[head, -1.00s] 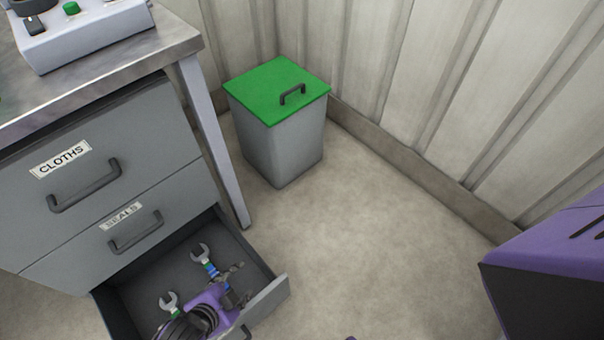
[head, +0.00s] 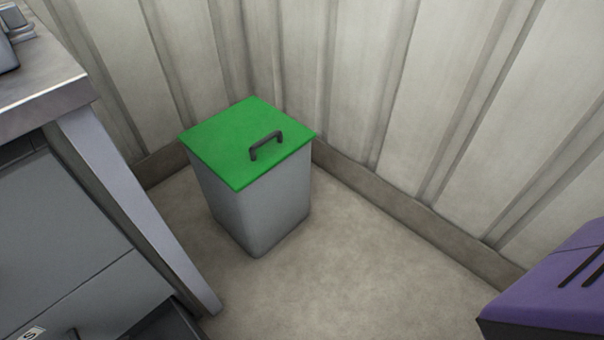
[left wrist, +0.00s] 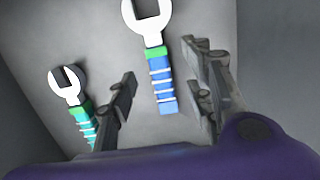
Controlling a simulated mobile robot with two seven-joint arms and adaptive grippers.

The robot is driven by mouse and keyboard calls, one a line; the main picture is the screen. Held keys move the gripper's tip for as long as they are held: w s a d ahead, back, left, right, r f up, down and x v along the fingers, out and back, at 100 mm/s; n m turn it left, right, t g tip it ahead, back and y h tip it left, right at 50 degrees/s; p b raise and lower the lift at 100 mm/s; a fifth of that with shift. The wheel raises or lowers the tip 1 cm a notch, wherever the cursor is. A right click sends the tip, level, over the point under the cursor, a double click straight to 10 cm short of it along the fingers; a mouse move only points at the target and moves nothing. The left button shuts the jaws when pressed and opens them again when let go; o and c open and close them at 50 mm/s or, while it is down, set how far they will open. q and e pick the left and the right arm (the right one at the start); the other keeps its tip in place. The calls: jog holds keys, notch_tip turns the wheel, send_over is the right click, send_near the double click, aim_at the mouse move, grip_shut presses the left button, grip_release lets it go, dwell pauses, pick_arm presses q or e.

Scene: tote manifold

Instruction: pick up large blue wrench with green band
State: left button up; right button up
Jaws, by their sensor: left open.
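The large blue wrench (left wrist: 162,85) lies on the grey drawer floor in the left wrist view. It has a silver open jaw, a green band near the jaw and white stripes on its blue handle. My left gripper (left wrist: 160,62) is open, with one dark finger on each side of the blue handle. I cannot tell whether the fingers touch it. A smaller wrench (left wrist: 72,95) with a green band and teal handle lies to the left, partly hidden by the left finger. The head view shows neither wrench nor gripper. My right gripper is not in view.
The grey drawer cabinet (head: 60,235) stands at the left under a metal bench (head: 45,75) in the head view. A grey bin with a green lid (head: 250,140) stands by the wall. The floor (head: 360,280) right of the bin is clear.

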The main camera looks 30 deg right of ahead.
pick_arm(q)
notch_tip(320, 180, down, 4)
jog(key=shift+w+a+r+b, duration=0.1)
jog(key=shift+a+b, duration=0.05)
jog(key=shift+b, duration=0.8)
jog(key=f+b, duration=0.1)
jog(key=f, duration=0.1)
jog(key=f+b, duration=0.1)
jog(key=f, duration=0.1)
jog(key=shift+w+a+b, duration=0.15)
jog(key=shift+w+b, duration=0.05)
jog(key=shift+b, duration=0.1)
jog(key=shift+r, duration=0.2)
jog(key=shift+c, duration=1.1)
grip_shut()
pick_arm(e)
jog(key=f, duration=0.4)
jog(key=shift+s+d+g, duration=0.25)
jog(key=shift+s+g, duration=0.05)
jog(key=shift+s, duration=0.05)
